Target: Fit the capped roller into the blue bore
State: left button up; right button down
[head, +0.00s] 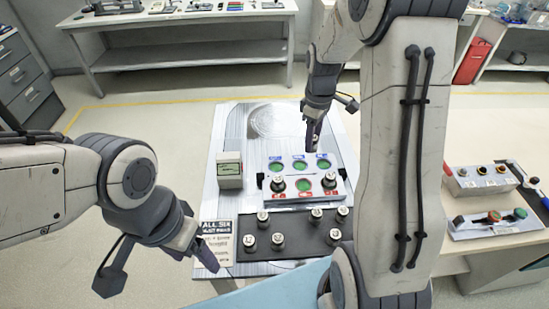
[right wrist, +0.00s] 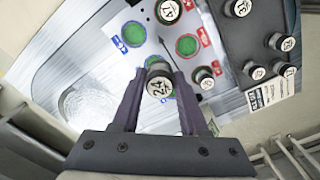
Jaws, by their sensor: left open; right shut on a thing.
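My right gripper (head: 313,138) is shut on a capped roller (right wrist: 159,80) with a pale cap marked 24, held above the block's back edge. The block (head: 340,187) has three green bores with blue labels in its back row: left (head: 276,167), middle (head: 299,166) and right (head: 323,163). All three look empty. In the front row, with red labels, the middle bore (head: 304,184) is empty and the outer two hold rollers (head: 278,183) (head: 329,180). In the right wrist view the held roller hides part of the blue row. My left gripper (head: 203,257) is open and empty at the table's front left.
A dark tray (head: 297,241) with several upright capped rollers lies in front of the block. A small grey box with a display (head: 230,170) stands left of the block. A printed sign (head: 217,241) lies left of the tray. A side table (head: 490,207) with devices stands right.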

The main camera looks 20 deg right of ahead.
jog(key=p, duration=0.2)
send_over(276, 168)
notch_tip(276, 168, down, 6)
jog(key=shift+r, duration=0.15)
jog(key=shift+w+f, duration=0.1)
jog(key=shift+f, duration=0.1)
notch_tip(276, 168, down, 3)
jog(key=shift+f+p, duration=0.15)
jog(key=shift+p, duration=0.35)
jog(key=shift+f, duration=0.3)
jog(key=shift+f, duration=0.15)
jog(key=shift+c, duration=2.2)
grip_release()
